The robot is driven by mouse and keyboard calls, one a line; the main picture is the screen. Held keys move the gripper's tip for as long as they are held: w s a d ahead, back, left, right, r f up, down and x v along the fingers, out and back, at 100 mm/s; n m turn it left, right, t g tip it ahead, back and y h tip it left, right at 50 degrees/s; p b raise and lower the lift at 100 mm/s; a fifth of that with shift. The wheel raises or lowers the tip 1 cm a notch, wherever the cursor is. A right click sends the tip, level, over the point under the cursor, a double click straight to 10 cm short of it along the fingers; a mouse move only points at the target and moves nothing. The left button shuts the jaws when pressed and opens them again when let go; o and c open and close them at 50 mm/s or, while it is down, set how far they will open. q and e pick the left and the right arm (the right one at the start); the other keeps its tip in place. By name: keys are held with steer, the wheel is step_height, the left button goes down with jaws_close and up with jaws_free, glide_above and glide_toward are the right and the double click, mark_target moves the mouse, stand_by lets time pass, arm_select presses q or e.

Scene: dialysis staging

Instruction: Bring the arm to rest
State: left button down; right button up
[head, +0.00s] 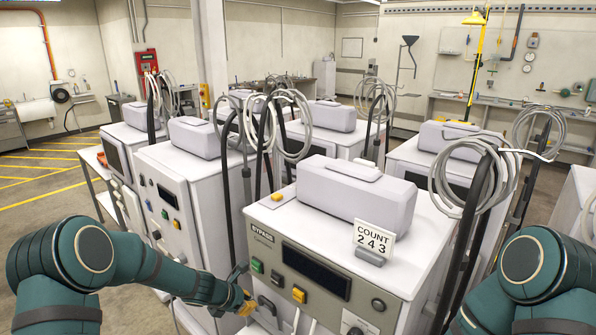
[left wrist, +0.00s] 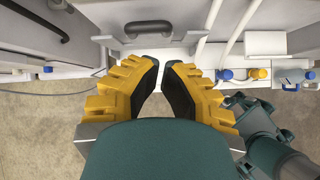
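My left arm (head: 130,262) reaches in from the left in the head view. Its yellow-fingered left gripper (head: 246,304) is low in front of the nearest machine (head: 325,285), by the machine's front face. In the left wrist view the two fingers (left wrist: 162,75) are apart with nothing between them. A dark grey handle (left wrist: 148,28) on a light panel lies just beyond the fingertips; no contact can be made out. My right arm (head: 535,270) shows at the lower right of the head view; its gripper is outside the picture.
The nearest machine bears a grey-white case (head: 357,192) and a COUNT 243 sign (head: 372,240). Several similar machines with coiled hoses (head: 292,125) stand close behind and left. White tubes (left wrist: 238,30) and small blue-capped items (left wrist: 225,74) lie near the left gripper. Open floor (head: 40,190) shows far left.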

arm_select(q)
steer(key=s+d+f+m+g+b, duration=0.2)
steer(key=s+d+f+m+b, duration=0.1)
steer(key=s+f+m, duration=0.7)
steer(key=s+d+f+m+g+y+b, duration=0.1)
steer(key=s+d+f+m+b, duration=0.2)
steer(key=s+f+m+b, duration=0.3)
steer(key=s+f+m, duration=0.4)
steer(key=s+m, duration=0.4)
steer(key=s, duration=0.4)
steer(key=shift+d+g, duration=0.3)
steer(key=shift+g, duration=0.1)
